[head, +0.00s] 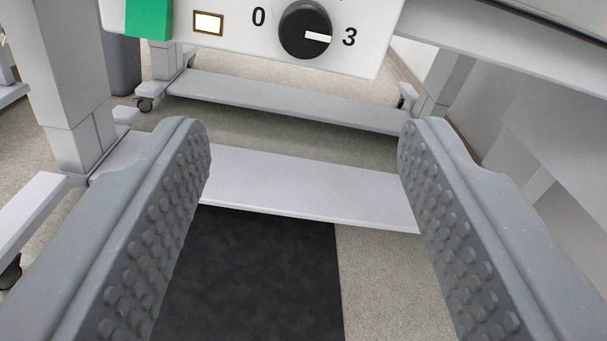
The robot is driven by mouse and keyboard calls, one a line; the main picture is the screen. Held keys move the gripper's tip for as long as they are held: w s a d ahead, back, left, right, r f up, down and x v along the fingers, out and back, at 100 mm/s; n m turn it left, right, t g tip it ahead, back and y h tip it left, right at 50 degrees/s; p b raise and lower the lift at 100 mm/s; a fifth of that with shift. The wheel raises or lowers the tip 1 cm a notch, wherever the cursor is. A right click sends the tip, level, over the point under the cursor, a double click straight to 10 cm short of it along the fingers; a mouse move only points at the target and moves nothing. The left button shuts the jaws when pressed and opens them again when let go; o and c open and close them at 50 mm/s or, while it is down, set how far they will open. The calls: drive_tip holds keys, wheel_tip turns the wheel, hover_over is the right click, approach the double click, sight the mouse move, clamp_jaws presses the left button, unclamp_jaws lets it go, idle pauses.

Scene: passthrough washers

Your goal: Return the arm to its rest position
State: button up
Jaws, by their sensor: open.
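My gripper (304,140) is open and empty in the head view. Its two grey studded fingers stand wide apart at the left and right of the picture. A white control panel (235,38) hangs at the top, above and beyond the fingertips. It bears a black knob (304,30) whose white mark points toward the 3. My fingers look apart from the panel and the knob.
A green block (149,18) and a lit rectangular lamp (208,22) are on the panel. Grey table legs (65,80) and low crossbars (300,185) stand beyond and below. A dark mat (255,275) lies on the speckled floor (385,290). A grey surface (510,55) slopes across the upper right.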

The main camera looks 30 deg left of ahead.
drive_tip(key=shift+s+d, duration=0.4)
drive_tip(key=shift+s, duration=0.15)
drive_tip(key=w+d+r+t+h, duration=0.1)
drive_tip(key=w+d+r+h, duration=0.2)
drive_tip(key=r, duration=0.6)
drive_tip(key=w+d+r+h, duration=0.1)
drive_tip(key=w+r+h, duration=0.3)
drive_tip(key=r, duration=0.5)
wheel_tip(320, 180, up, 22)
drive_tip(key=s+m+t+h, duration=0.2)
drive_tip(key=m+h, duration=0.2)
drive_tip(key=s+a+r+m+h, duration=0.1)
drive_tip(key=s+a+r+m, duration=0.1)
drive_tip(key=s+r, duration=0.55)
drive_tip(key=s+a+r+m+h, duration=0.15)
drive_tip(key=s+r, duration=0.25)
drive_tip(key=r, duration=0.6)
drive_tip(key=s+a+r+y, duration=0.1)
drive_tip(key=s+a+r, duration=0.2)
drive_tip(key=s, duration=0.4)
drive_tip(key=s+a+r+m+g+y, duration=0.1)
drive_tip(key=s+a+r, duration=0.2)
drive_tip(key=s, duration=0.4)
drive_tip(key=s+a+r+m+g+y, duration=0.1)
drive_tip(key=s+a+r, duration=0.2)
drive_tip(key=s, duration=0.4)
drive_tip(key=shift+r, duration=0.25)
